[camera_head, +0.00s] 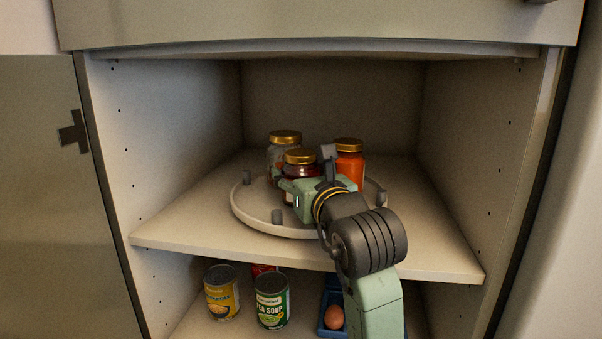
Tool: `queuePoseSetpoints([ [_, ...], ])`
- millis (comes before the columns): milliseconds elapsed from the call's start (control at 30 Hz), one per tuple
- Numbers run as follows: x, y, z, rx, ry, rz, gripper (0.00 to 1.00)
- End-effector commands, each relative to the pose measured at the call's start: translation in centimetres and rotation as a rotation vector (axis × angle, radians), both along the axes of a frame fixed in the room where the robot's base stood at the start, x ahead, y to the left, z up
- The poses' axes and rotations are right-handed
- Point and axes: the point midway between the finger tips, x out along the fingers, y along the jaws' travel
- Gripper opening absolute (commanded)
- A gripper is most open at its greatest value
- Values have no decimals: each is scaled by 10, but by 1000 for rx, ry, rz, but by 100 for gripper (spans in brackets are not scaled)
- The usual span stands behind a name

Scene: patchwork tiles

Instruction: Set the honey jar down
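Three gold-lidded jars stand upright on a round pale turntable (254,217) on the cabinet's upper shelf. One is a dark red jar (300,170) in front, one a greyish glass jar (279,155) behind it to the left, and one an orange jar (350,166) to the right. I cannot tell which, if any, is the honey jar; no label is readable. My gripper (304,184) reaches in from the right, at the dark red jar, and covers its lower part. Its fingertips are partly hidden, so I cannot tell whether it grips that jar.
The turntable has short grey posts (277,216) on its rim. Bare shelf (420,240) lies to the right and left of it. Below stand a yellow can (221,293), a green soup can (271,302), a partly hidden red can (263,269) and a blue holder with an egg (334,317).

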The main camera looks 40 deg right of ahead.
Motion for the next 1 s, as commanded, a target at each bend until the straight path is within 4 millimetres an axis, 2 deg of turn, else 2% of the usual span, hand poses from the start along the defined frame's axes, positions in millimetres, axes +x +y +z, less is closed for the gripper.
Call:
queuePoseSetpoints([
  [200, 0, 0, 0, 0, 0, 0, 76],
  [567, -1, 0, 6, 0, -1, -1, 76],
  [667, -14, 4, 2, -1, -3, -2, 76],
  [1000, -81, 29, 1, -4, -2, -4, 76],
])
